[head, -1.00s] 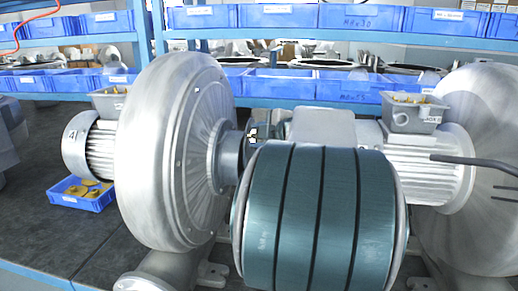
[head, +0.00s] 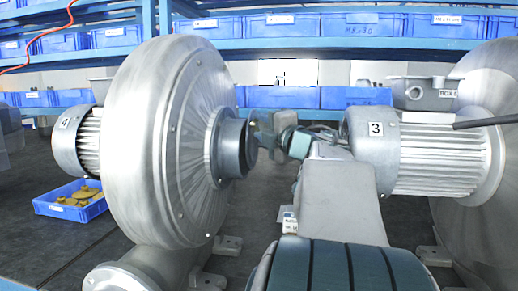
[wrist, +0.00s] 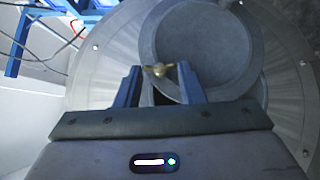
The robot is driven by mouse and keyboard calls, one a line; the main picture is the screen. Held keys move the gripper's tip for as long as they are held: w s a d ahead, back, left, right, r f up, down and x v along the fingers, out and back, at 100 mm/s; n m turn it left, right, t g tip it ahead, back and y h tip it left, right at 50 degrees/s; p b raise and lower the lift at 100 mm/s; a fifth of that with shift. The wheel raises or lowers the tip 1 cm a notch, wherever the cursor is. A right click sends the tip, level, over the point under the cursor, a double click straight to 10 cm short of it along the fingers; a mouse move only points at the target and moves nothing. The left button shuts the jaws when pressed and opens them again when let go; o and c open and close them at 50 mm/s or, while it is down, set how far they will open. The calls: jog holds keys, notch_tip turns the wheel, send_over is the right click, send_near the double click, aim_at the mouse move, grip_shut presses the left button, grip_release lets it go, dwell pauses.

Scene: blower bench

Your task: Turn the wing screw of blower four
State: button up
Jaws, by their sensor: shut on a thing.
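Blower four (head: 175,130) is the big silver round housing left of centre in the head view, with a "4" label on its motor. A dark grey round inlet piece (head: 236,148) sticks out of its right face. In the wrist view this round face (wrist: 200,50) fills the upper middle. The brass wing screw (wrist: 158,70) sits at the face's lower left edge. My gripper (wrist: 159,72) has its two blue-grey fingers on either side of the screw, shut on it. In the head view my gripper (head: 264,132) is beside the inlet; the screw is too small to make out clearly.
Blower three, with its "3" motor (head: 440,160), stands close on the right of my arm. A blue bin with yellow parts (head: 70,200) sits on the dark bench at left. Shelves with blue bins (head: 345,24) run along the back.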

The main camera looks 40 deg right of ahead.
jog(key=n+t+b, duration=0.1)
jog(key=b, duration=0.2)
jog(key=f+n+t+y+b, duration=0.1)
jog(key=n+b, duration=0.1)
jog(key=b, duration=0.2)
jog(key=n+t+b, duration=0.1)
jog(key=b, duration=0.2)
jog(key=shift+w+d+f, duration=0.15)
jog(key=shift+f, duration=0.25)
jog(key=n+y+b, duration=0.1)
jog(key=b, duration=0.1)
jog(key=n+t+y+b, duration=0.1)
jog(key=n, duration=0.1)
jog(key=shift+w+d+t+b, duration=0.1)
jog(key=shift+t+b, duration=0.2)
jog(key=shift+b, duration=0.05)
jog(key=shift+d+r+n+t+y+b, duration=0.1)
jog(key=shift+n+t+y+b, duration=0.2)
jog(key=shift+n+y+b, duration=0.55)
jog(key=shift+n+y, duration=0.25)
jog(key=shift+n, duration=0.3)
jog(key=shift+r, duration=0.1)
jog(key=o, duration=1)
jog(key=shift+r+p, duration=0.1)
jog(key=shift+p, duration=0.25)
